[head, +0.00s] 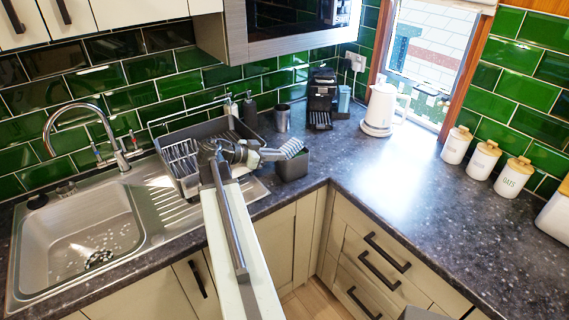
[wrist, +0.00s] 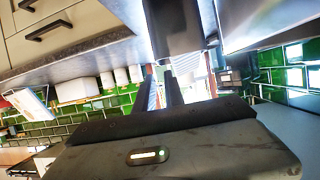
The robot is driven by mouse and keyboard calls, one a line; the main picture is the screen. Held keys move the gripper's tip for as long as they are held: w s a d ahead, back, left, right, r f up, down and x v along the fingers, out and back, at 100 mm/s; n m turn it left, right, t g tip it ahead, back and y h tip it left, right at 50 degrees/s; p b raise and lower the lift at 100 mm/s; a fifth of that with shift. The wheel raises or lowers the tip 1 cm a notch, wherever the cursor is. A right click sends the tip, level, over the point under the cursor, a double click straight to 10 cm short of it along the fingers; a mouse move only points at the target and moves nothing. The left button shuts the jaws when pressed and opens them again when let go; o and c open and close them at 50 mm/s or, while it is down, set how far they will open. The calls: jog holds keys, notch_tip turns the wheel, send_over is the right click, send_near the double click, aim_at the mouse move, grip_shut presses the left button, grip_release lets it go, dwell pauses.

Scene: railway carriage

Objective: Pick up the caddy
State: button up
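A small dark grey open-topped box, which I take to be the caddy (head: 294,168), stands on the worktop right of the dish rack, close to the counter's front edge. In the head view my gripper (head: 280,151) is over its top, with ribbed fingers pointing right and appearing apart. My gripper hides part of its rim and inside. In the wrist view two fingers (wrist: 163,92) show with a narrow gap between them. A dark block, apparently the caddy (wrist: 172,28), is at the top beyond their tips. I cannot tell whether they touch it.
The dish rack (head: 185,170) and sink (head: 75,240) are to the left. A metal cup (head: 283,118), black coffee machine (head: 321,97) and white kettle (head: 381,109) stand behind. Several white canisters line the right wall.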

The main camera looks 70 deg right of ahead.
aim_at(293, 156)
jog(key=b+x, duration=0.1)
jog(key=x, duration=0.1)
jog(key=b+x, duration=0.1)
jog(key=x, duration=0.2)
jog(key=b+x, duration=0.1)
jog(key=x, duration=0.2)
jog(key=shift+a+f+b, duration=0.2)
jog(key=shift+f+b, duration=0.1)
jog(key=shift+r, duration=0.1)
grip_shut()
jog(key=shift+r, duration=0.15)
dwell(1.1)
